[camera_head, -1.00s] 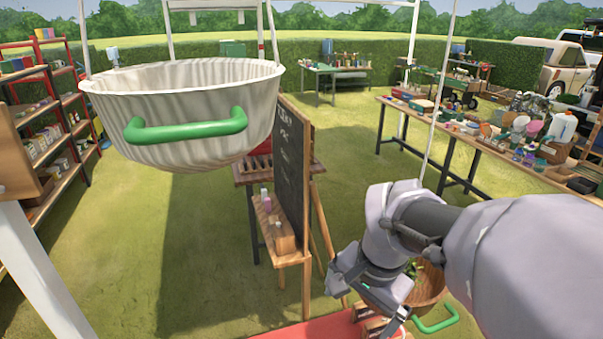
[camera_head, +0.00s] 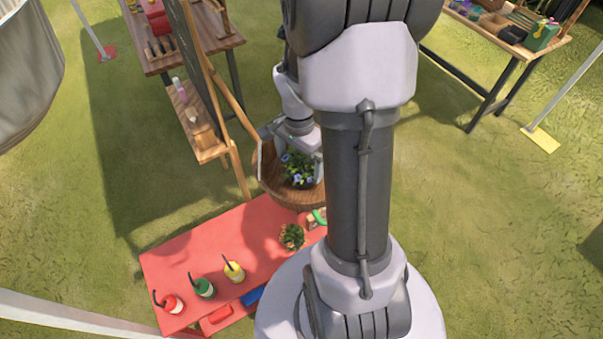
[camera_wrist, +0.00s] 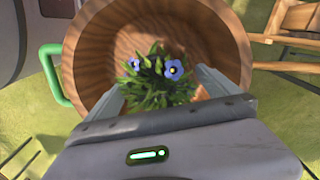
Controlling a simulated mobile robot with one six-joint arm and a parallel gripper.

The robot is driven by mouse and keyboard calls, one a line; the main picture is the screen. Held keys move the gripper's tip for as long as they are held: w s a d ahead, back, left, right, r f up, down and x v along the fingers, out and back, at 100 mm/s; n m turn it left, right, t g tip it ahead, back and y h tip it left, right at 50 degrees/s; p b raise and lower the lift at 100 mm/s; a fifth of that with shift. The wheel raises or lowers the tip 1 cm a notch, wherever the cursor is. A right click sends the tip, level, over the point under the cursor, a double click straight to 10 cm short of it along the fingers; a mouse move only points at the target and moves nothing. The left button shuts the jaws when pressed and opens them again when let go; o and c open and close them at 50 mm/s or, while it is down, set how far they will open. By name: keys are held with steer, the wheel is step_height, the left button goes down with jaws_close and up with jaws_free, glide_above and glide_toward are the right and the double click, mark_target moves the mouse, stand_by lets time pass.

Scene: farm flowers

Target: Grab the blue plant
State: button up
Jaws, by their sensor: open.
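The blue plant (camera_head: 299,169) has blue flowers and green leaves and sits inside a round brown basket (camera_head: 292,194) with a green handle, beyond the red table. In the wrist view the plant (camera_wrist: 158,76) stands within the basket (camera_wrist: 103,32), in front of my gripper. My gripper (camera_wrist: 162,84) is open, with one finger on each side of the plant's leaves. In the head view my gripper (camera_head: 291,152) is over the basket. I cannot tell whether the fingers touch the leaves. The plant's base is hidden.
A red table (camera_head: 215,262) holds a small green plant (camera_head: 292,236) and red, green and yellow bottles (camera_head: 234,271). A chalkboard easel (camera_head: 215,95) stands left of the basket. A wooden table (camera_head: 500,38) is at the upper right. Grass lies open between.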

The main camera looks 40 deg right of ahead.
mark_target(303, 170)
steer(key=f, duration=0.5)
steer(key=shift+s+d+f+b, duration=0.2)
steer(key=shift+s+d+b, duration=0.05)
steer(key=shift+d+b, duration=0.1)
steer(key=c, duration=1.7)
